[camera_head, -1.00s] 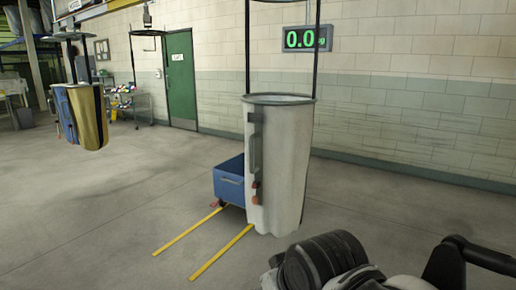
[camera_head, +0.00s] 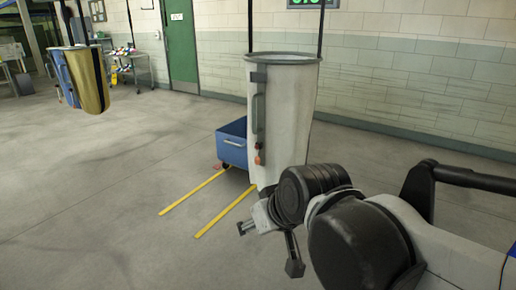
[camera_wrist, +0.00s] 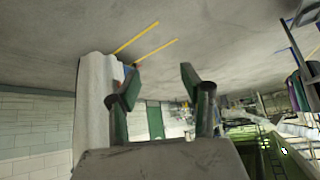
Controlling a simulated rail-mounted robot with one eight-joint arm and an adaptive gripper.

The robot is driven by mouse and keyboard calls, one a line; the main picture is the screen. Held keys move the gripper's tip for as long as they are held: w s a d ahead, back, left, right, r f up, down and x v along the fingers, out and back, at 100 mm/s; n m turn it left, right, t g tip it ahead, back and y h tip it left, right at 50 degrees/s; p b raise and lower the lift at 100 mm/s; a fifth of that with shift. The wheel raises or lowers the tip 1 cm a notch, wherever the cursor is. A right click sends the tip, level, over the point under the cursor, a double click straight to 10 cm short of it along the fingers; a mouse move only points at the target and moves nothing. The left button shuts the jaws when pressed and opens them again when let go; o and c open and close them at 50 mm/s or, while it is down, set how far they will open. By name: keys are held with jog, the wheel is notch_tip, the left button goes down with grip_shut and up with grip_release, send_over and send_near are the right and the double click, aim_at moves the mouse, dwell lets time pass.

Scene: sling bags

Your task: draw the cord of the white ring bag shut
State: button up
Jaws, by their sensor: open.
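The white ring bag (camera_head: 290,100) hangs upright from dark straps, its ring rim at the top. A grey strip or handle runs down its left side, with a small red-orange toggle (camera_head: 258,159) on a dark cord piece below. My gripper (camera_head: 268,248) is open and empty in front of the bag's lower part, below the toggle and apart from it. In the wrist view, my gripper's two green-and-black fingers (camera_wrist: 160,80) are spread with nothing between them. The bag (camera_wrist: 92,100) stands to their left there, and I cannot make out the cord.
A blue wheeled cart (camera_head: 232,143) stands just left of and behind the bag. Yellow floor lines (camera_head: 194,192) run towards me. A yellow-and-blue bag (camera_head: 82,78) hangs at the far left. A green door (camera_head: 180,45) and a shelf cart (camera_head: 130,68) are behind. Left floor is clear.

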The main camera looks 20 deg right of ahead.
aim_at(258, 160)
jog(key=w+r+n+t+y+b, duration=0.1)
jog(key=w+r+t+y+b, duration=0.15)
jog(key=w, duration=1.65)
jog(key=w+d+f+t, duration=0.1)
jog(key=w+d, duration=0.2)
jog(key=w, duration=0.4)
jog(key=w+d+f+t, duration=0.2)
jog(key=w+d, duration=0.1)
jog(key=w, duration=0.5)
jog(key=w+d+f+t+h+b, duration=0.1)
jog(key=w+d+f+t, duration=0.2)
jog(key=w+d+f, duration=0.6)
jog(key=w+d+f+m+t+h+b, duration=0.15)
jog(key=w+d+f+h, duration=0.3)
jog(key=d+f, duration=0.75)
jog(key=shift+m+y, duration=0.35)
jog(key=shift+y, duration=0.15)
jog(key=w, duration=0.5)
jog(key=w+b, duration=0.1)
jog(key=w, duration=0.3)
jog(key=w+f, duration=0.1)
jog(key=w, duration=0.4)
jog(key=shift+w+a+b, duration=0.2)
jog(key=shift+w+b, duration=0.1)
jog(key=shift+b, duration=0.05)
grip_shut()
